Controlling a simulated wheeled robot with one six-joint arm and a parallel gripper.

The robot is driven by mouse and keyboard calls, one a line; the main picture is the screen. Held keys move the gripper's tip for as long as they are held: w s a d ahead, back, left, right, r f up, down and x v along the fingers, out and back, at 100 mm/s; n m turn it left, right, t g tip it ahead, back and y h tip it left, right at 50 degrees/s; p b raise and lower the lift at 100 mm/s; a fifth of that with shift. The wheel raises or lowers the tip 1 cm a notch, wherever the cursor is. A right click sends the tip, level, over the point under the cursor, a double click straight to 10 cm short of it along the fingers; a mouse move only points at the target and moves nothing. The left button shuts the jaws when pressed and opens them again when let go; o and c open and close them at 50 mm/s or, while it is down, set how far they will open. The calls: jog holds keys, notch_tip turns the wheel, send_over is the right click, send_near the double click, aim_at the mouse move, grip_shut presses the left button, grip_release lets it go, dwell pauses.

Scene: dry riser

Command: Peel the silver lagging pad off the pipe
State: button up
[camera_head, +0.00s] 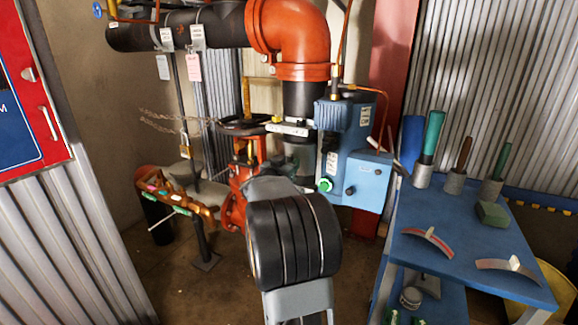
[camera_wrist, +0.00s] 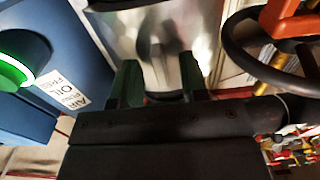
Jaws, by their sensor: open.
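In the wrist view the silver lagging pad (camera_wrist: 140,30) is a shiny, creased sheet at the top middle. My gripper (camera_wrist: 160,78) is open, its two dark green fingers apart in front of the pad's surface. A grey stretch of the upright pipe (camera_head: 300,155) shows just above my arm, below the orange elbow.
A blue control box (camera_head: 355,160) with a green button stands close right of the pipe. A black handwheel (camera_head: 245,125) and red valve are close left. A blue bench (camera_head: 450,255) with tools stands at the right.

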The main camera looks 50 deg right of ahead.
jog(key=shift+d, duration=0.25)
grip_shut()
dwell(0.6)
jog(key=shift+a, duration=0.15)
jog(key=p+v, duration=0.2)
jog(key=v, duration=0.6)
jog(key=shift+a, duration=0.25)
dwell(0.6)
jog(key=shift+s, duration=0.1)
dwell(0.4)
